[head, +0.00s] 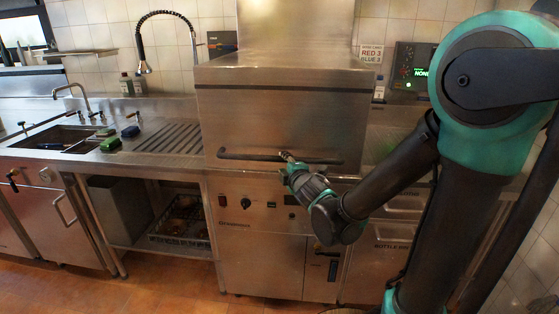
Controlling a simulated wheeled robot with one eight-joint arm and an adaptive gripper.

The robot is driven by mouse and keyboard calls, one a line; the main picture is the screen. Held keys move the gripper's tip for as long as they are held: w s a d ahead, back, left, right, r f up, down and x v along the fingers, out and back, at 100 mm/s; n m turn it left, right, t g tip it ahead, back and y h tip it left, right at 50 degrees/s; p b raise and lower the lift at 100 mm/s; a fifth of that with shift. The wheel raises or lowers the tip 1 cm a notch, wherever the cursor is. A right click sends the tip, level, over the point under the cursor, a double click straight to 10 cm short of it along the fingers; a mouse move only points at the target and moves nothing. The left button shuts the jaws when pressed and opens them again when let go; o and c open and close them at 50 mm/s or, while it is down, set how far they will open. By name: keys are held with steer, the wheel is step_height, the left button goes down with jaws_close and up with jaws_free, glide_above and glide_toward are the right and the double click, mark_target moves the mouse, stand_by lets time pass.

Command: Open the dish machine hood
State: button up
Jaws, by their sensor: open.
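The dish machine hood (275,110) is a large steel box in the middle of the head view, and it is down on the machine body (262,255). A dark horizontal bar handle (250,155) runs across the hood's lower front. My gripper (288,158) is at the middle of this handle, with its fingertips at or very near the bar. The gripper is open. The gripper and wrist hide part of the handle and control panel, so I cannot tell whether the fingers touch the bar.
A sink (65,139) and ribbed drainboard (170,138) lie left of the machine, with a spring-hose tap (143,65) above. A rack (180,218) sits on the shelf below. A steel counter with drawers is at the right, partly behind my arm. Tiled floor (170,285) is clear in front.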

mark_target(281, 160)
steer(key=shift+x, duration=2.9)
jaws_close()
